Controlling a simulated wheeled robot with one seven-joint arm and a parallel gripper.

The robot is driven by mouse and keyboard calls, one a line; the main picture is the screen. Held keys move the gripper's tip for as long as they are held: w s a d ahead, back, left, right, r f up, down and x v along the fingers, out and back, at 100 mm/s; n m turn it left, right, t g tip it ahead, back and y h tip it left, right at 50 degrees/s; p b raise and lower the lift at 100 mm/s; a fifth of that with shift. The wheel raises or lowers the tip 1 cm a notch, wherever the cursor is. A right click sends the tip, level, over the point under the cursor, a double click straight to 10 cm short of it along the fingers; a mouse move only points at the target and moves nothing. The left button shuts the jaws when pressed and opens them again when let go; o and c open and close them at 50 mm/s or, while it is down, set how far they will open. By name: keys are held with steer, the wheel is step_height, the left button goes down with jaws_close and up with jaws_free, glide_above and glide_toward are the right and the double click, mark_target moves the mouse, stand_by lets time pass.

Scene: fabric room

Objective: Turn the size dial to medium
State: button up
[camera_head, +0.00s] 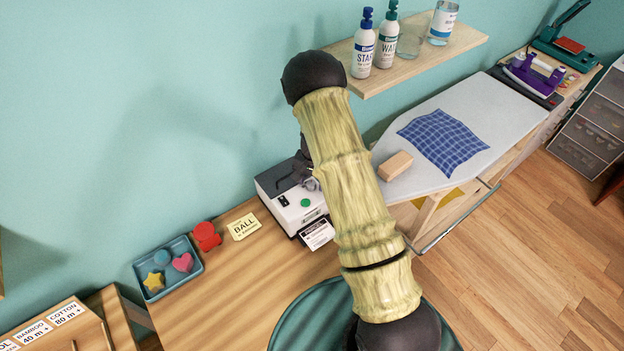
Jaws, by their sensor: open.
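A white and dark grey machine (291,212) stands on the wooden table against the wall. Its front has a green button (305,202), a small black control (283,201) and a printed label card (318,233) at its foot. I cannot tell which part is the size dial or read its setting; my arm hides the machine's right side. My gripper (304,181) is dark and shows only partly, at the machine's top beside my pale arm link. It is open, with nothing visible in it. Whether it touches the machine cannot be told.
A yellow BALL card (243,226), a red object (207,236) and a blue tray (169,288) with small shapes lie left on the table (215,310). An ironing board (480,103) with blue cloth stands right. A shelf (455,58) with bottles juts out above.

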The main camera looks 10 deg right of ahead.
steer(key=c, duration=1)
steer(key=shift+n+b, duration=0.45)
steer(key=shift+n, duration=0.05)
steer(key=n+b, duration=0.2)
steer(key=n, duration=0.1)
steer(key=shift+w+f+b, duration=0.1)
steer(key=shift+b, duration=0.25)
steer(key=shift+n+b, duration=1.1)
steer(key=shift+n, duration=1.3)
steer(key=o, duration=1)
steer(key=shift+g, duration=0.3)
